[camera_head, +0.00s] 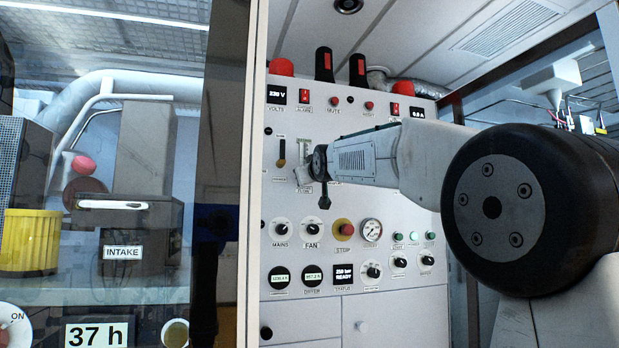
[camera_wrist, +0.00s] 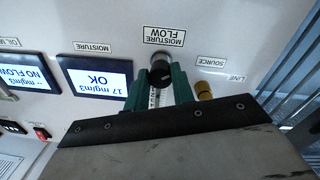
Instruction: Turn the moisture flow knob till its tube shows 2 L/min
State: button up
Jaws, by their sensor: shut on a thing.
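In the head view, the top of a pale tube (camera_head: 305,147) shows beside my gripper (camera_head: 304,177), and the knob is hidden there.
A moisture screen (camera_wrist: 97,80) reads 17 mg/m3 OK. A yellow-brown knob (camera_wrist: 204,91) sits close beside one finger. Several knobs, a STOP button (camera_head: 343,229) and a gauge (camera_head: 371,230) lie below my arm. A glass-fronted cabinet with a yellow basket (camera_head: 30,241) is at left.

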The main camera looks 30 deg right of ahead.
jog(key=o, duration=1)
jog(key=shift+s, duration=0.1)
jog(key=v, duration=0.7)
jog(key=shift+s+a, duration=0.1)
jog(key=shift+s, duration=0.2)
jog(key=shift+f, duration=0.1)
